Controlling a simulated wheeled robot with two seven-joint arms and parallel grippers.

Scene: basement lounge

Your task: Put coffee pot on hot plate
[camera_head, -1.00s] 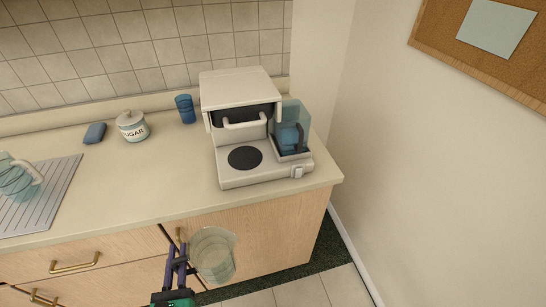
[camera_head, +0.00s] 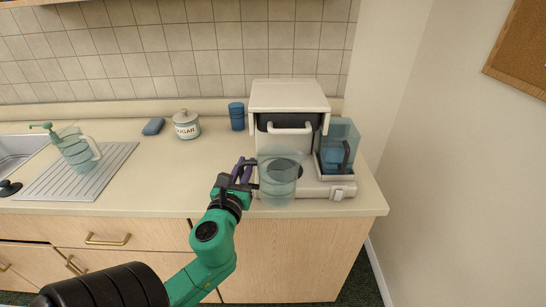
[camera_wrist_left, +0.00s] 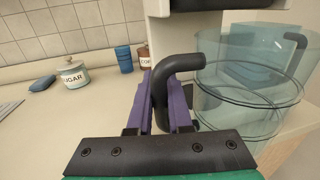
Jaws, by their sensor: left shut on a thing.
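The coffee pot (camera_head: 277,182) is a clear glass jug with a black handle. My left gripper (camera_head: 243,172) is shut on that handle; in the left wrist view the purple fingers (camera_wrist_left: 161,102) close around the handle and the glass pot (camera_wrist_left: 245,90) is to the right. The coffee maker (camera_head: 290,98) is white and stands at the right end of the counter. Its dark round hot plate (camera_head: 286,166) shows behind and through the pot, which is at the front of the machine. I cannot tell whether the pot touches it. My right gripper is not in view.
A blue water tank (camera_head: 337,146) stands at the machine's right side. A sugar jar (camera_head: 186,124), blue cups (camera_head: 237,116) and a blue sponge (camera_head: 153,126) are at the back. A glass pitcher (camera_head: 76,150) stands on the drainer (camera_head: 60,186). The counter's middle is clear.

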